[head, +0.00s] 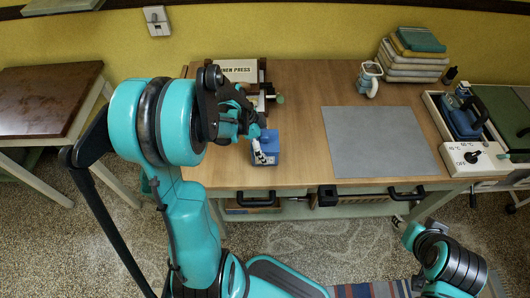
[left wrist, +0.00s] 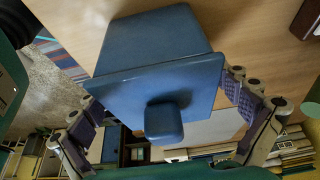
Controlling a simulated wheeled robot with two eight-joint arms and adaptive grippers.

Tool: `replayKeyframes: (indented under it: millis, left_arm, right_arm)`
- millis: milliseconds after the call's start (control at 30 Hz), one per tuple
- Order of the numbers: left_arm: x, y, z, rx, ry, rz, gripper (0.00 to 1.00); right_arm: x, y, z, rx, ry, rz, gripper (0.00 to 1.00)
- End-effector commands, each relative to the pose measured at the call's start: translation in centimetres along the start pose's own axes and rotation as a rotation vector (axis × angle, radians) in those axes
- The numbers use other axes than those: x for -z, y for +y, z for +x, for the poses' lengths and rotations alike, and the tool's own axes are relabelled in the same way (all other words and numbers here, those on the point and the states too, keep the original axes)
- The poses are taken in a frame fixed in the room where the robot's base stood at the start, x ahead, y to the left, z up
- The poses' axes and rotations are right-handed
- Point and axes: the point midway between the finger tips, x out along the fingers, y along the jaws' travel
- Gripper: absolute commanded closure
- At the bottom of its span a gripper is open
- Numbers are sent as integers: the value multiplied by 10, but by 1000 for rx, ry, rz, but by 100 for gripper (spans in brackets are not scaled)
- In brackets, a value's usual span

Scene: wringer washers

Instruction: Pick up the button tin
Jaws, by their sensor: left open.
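The button tin is a blue box (head: 270,148) with a lid, near the table's front edge in the head view. It fills the middle of the left wrist view (left wrist: 150,75), where its lid carries a square blue knob (left wrist: 164,122). My left gripper (head: 259,147) is over the tin and hides part of it. Its fingers are spread wide, one on each side of the tin in the left wrist view. I cannot tell if they touch it. My right arm (head: 450,262) is low at the right, off the table, and its finger opening is too small to make out.
A grey mat (head: 378,142) lies to the right of the tin, with clear wood between. A linen press (head: 238,72) stands behind my left gripper. A mug (head: 370,78) and folded cloths (head: 414,55) are at the back. A blue iron (head: 463,118) is at the right.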

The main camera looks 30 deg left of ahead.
Motion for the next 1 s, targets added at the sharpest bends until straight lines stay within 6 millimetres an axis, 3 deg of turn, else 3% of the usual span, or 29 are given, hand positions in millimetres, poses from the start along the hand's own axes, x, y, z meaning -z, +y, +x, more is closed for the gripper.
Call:
replayKeyframes:
  millis: [33, 133, 367, 600, 1000]
  left_arm:
    - [-2, -1, 13, -1, 0, 1, 0]
    - [-1, 0, 26, -1, 0, 1, 0]
    - [0, 0, 27, 0, 0, 0, 0]
    - [0, 0, 26, 0, 0, 0, 55]
    - [0, 0, 26, 0, 0, 0, 55]
  right_arm:
    - [-6, 0, 8, 0, 0, 0, 54]
    - [-8, 0, 11, 0, 0, 0, 54]
    - [-8, 0, 10, 0, 0, 0, 54]
    - [-7, 0, 10, 0, 0, 0, 54]
    - [-7, 0, 10, 0, 0, 0, 54]
